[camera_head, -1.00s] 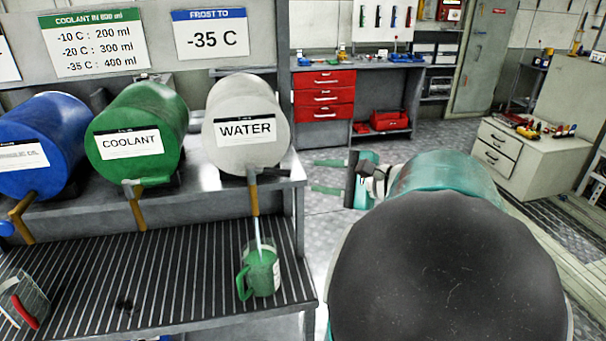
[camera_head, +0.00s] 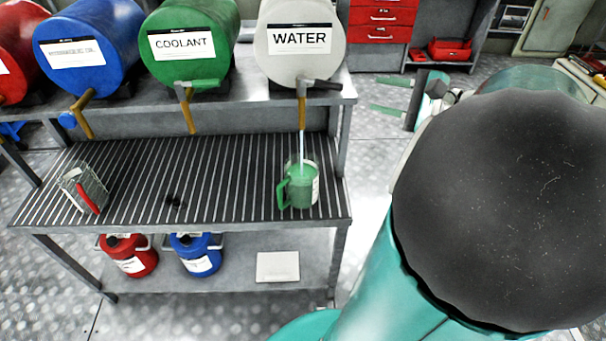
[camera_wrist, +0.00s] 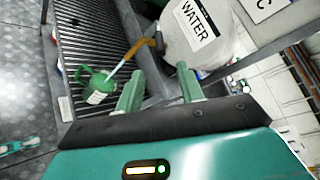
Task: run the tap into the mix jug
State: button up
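The mix jug (camera_head: 303,186), green with a side handle, stands upright on the slatted rack under the spout of the white WATER barrel (camera_head: 302,45). A pale stream runs from the water tap (camera_head: 302,92) down into the jug. The jug also shows in the wrist view (camera_wrist: 98,88), with the stream and the WATER barrel (camera_wrist: 195,38). My gripper (camera_head: 392,97) is right of the tap, its two fingers apart and empty. In the wrist view its open fingers (camera_wrist: 160,90) point toward the tap and barrel. The level inside the jug is hard to tell.
A green COOLANT barrel (camera_head: 190,45) and a blue barrel (camera_head: 88,48) stand left of the water. A clear jug with a red handle (camera_head: 83,190) is on the rack's left. Red and blue cans (camera_head: 196,254) sit on the lower shelf. Floor right of the bench is open.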

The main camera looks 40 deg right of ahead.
aim_at(334, 86)
jog(key=shift+w+a, duration=0.2)
jog(key=shift+w, duration=0.05)
jog(key=x, duration=1.4)
jog(key=shift+w, duration=0.1)
grip_shut()
